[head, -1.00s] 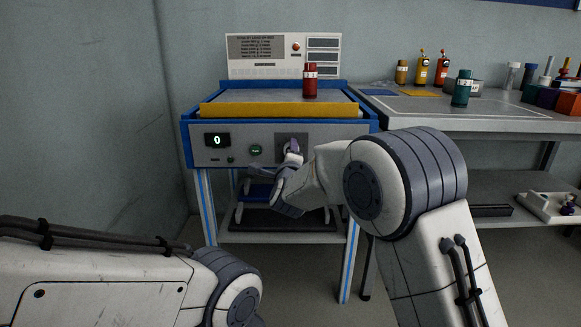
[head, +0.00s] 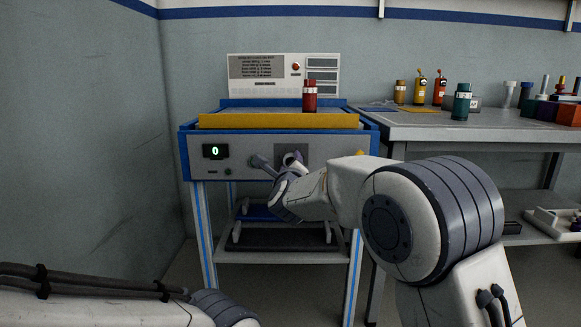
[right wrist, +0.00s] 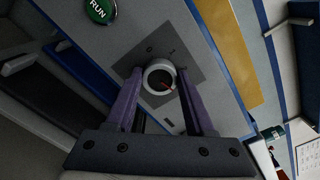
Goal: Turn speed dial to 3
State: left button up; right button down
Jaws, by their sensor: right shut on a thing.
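My right gripper (right wrist: 160,88) is shut on the dial, one purple finger on each side. In the head view the right gripper (head: 278,162) partly hides the dial. The green display (head: 215,151) reads 0. My left gripper is out of view; only its arm shows.
The green RUN button (right wrist: 100,10) lies near the dial. A red bottle (head: 310,96) stands on the machine behind a yellow bar (head: 278,121). A side table (head: 450,125) with bottles and blocks stands at right.

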jog(key=shift+f, duration=0.1)
jog(key=shift+c, duration=1.3)
grip_release()
jog(key=shift+s, duration=0.3)
jog(key=s+p, duration=0.2)
jog(key=s, duration=0.7)
jog(key=shift+s, duration=0.4)
